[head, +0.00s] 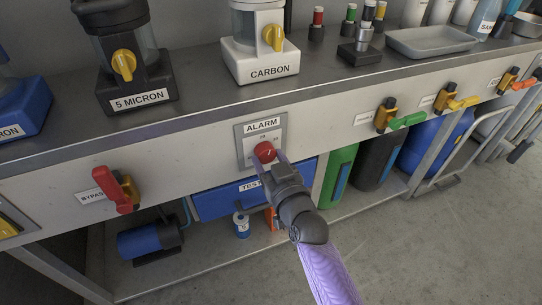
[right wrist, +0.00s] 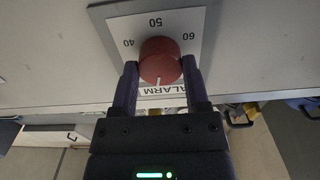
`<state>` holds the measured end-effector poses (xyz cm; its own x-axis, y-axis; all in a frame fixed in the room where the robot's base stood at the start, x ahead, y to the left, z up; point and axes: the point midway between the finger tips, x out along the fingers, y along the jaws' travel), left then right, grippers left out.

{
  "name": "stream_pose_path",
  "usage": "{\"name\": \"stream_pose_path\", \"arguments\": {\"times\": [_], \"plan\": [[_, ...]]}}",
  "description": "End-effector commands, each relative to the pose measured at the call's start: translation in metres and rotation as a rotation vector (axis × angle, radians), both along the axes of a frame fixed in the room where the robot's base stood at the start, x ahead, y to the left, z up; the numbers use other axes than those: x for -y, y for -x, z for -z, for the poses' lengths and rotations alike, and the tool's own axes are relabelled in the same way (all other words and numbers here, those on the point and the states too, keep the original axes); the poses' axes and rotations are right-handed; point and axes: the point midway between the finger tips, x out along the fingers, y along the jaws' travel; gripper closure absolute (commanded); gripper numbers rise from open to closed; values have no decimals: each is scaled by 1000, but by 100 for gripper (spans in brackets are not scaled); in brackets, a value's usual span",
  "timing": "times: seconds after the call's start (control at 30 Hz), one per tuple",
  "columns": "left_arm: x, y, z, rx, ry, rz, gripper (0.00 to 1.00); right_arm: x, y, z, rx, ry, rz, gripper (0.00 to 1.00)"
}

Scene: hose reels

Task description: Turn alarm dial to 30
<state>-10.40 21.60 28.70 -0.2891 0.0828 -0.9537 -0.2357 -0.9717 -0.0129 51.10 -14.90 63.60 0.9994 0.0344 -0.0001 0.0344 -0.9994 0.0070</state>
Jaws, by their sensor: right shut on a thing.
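The red alarm dial (head: 265,152) sits on a grey and white plate under the ALARM label (head: 262,125) on the front panel. My right gripper (head: 269,160) reaches up to it, its fingers on either side of the knob. In the right wrist view the red dial (right wrist: 160,62) is between the two dark fingers of my right gripper (right wrist: 160,85), which is shut on it. There the marks 40, 50 and 60 show on the plate (right wrist: 190,22). A pale pointer line on the dial points down toward the ALARM label. No 30 mark is readable. My left gripper is out of view.
A red BYPASS lever (head: 118,190) is left of the dial. A green valve handle (head: 407,121) is to its right. Filter housings stand on the counter (head: 200,95) above. A blue TEST box (head: 215,203) is on the shelf below. Floor at right is clear.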

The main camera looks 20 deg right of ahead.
Motion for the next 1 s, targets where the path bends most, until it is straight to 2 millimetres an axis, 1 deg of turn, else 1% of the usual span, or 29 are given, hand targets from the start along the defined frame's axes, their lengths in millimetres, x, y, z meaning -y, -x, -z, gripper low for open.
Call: {"name": "stream_pose_path", "arguments": {"times": [0.03,0.1,0.47,0.7,1.0], "plan": [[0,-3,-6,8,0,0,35,0,0,-5,0,-39,0,99],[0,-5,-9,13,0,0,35,0,0,-4,-3,-104,0,99],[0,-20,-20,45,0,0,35,0,0,-2,-14,-438,1,99],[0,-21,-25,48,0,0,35,-1,0,-1,-20,-616,1,99],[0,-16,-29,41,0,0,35,-1,0,-1,-26,-748,1,99]]}}
